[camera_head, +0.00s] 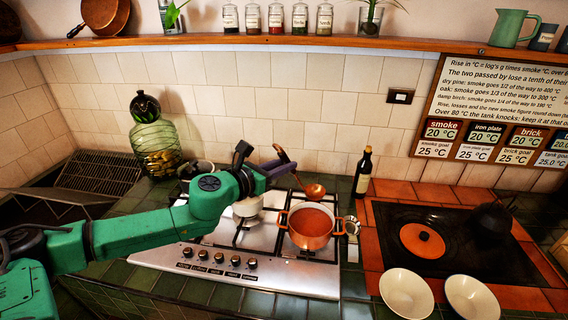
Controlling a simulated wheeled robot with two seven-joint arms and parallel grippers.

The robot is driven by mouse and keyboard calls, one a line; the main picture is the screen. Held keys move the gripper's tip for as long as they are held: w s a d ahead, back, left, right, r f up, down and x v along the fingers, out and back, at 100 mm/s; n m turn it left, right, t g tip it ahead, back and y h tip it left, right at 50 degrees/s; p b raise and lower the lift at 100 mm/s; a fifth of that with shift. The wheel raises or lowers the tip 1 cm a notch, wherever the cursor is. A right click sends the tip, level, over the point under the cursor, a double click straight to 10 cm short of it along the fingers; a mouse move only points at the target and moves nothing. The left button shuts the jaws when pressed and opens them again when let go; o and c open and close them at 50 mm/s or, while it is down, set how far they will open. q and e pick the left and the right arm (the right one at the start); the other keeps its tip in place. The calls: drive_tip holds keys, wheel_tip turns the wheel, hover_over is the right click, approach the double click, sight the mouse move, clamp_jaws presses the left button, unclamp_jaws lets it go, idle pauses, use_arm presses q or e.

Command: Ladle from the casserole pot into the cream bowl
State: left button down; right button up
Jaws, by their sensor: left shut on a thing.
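The orange casserole pot (290,236) stands on the right of the stove, holding an orange-brown liquid. My left gripper (281,167) is above the stove, behind and left of the pot, shut on the handle of a copper-coloured ladle (316,191). The ladle's bowl hangs above the pot's far rim; I cannot tell whether anything is in it. Two cream bowls stand at the front right: one (405,293) on the left and another (472,298) beside it. Both look empty. My right gripper is out of view.
The steel stove (190,258) has knobs along its front. A white pot (248,208) is partly hidden under my left wrist. A dark bottle (363,173) stands behind right. A black plate (460,250) with an orange disc and dark kettle-like vessel lies right. A shelf (230,41) runs above.

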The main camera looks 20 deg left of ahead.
use_arm(q)
wheel_tip(320, 180, down, 16)
drive_tip(key=b, duration=1.3)
drive_tip(key=shift+r, duration=0.2)
idle(0.7)
wheel_tip(320, 180, up, 12)
drive_tip(key=p, duration=1.2)
drive_tip(key=shift+f, duration=0.2)
idle(0.9)
